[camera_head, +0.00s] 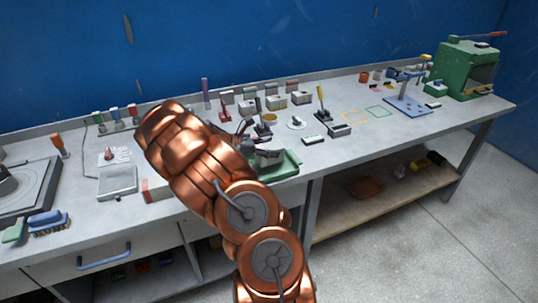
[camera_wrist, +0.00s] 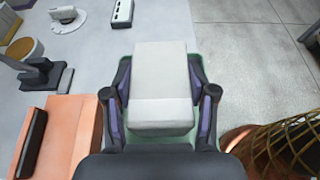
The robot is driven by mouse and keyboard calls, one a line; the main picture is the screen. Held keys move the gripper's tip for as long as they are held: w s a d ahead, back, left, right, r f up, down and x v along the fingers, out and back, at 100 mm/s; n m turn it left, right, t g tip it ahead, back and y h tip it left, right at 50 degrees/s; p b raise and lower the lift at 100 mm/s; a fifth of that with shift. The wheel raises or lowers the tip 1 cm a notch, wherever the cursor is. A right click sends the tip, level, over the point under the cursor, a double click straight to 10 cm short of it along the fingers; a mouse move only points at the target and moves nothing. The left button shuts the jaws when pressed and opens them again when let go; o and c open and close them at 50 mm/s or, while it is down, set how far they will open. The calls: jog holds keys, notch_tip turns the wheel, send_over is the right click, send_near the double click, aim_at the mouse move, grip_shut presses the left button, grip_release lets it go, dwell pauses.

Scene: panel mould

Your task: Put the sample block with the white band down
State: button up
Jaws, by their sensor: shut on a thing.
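A pale grey sample block (camera_wrist: 160,75) with a lighter white strip (camera_wrist: 160,112) near its lower end fills the middle of the wrist view. My gripper (camera_wrist: 160,88) is shut on it, one dark finger with a purple pad on each long side. A green tray (camera_wrist: 206,78) shows around and under the block. I cannot tell whether the block touches it. In the head view the green tray (camera_head: 285,168) lies at the bench's front edge, and my copper arm hides most of the gripper and block.
The grey bench (camera_head: 345,155) carries a small white-topped block (camera_head: 314,140), a round white dial (camera_head: 296,123), several small blocks at the back and a flat scale (camera_head: 118,181). Yellow (camera_head: 356,117) and green outlines mark clear bench to the right. A green machine (camera_head: 466,70) stands at the far right.

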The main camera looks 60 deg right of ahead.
jog(key=shift+f+p, duration=0.6)
jog(key=shift+f, duration=1.1)
jog(key=shift+f, duration=0.15)
jog(key=o, duration=1.4)
jog(key=shift+o, duration=0.2)
jog(key=b+v, duration=0.3)
jog(key=v, duration=0.7)
jog(key=shift+w+a, duration=0.25)
jog(key=shift+w+a+r, duration=0.25)
jog(key=shift+a+r, duration=0.25)
jog(key=shift+a, duration=0.05)
